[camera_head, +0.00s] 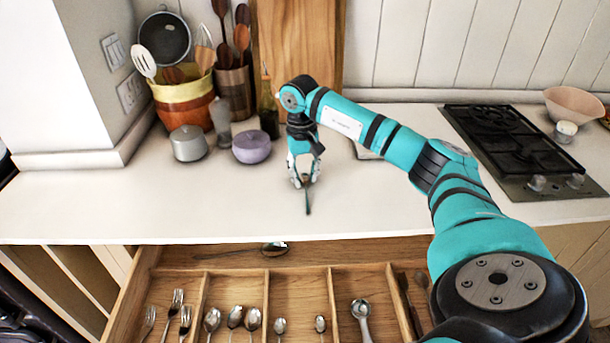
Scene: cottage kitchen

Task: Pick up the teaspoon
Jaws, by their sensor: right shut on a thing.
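My right gripper (304,180) is above the white worktop near its front edge, pointing down. It is shut on a small, thin, dark utensil (308,202), which looks like the teaspoon. The utensil sticks out below the fingertips towards the drawer; its other end is hidden by the fingers. My left gripper is not in view.
The open wooden drawer (328,290) holds forks (176,300), larger spoons (234,318), a scoop (361,310) and a long spoon (273,249) at the back. A purple pot (251,147) and grey pot (188,143) stand left; a hob (515,145) is right. The front-left worktop is clear.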

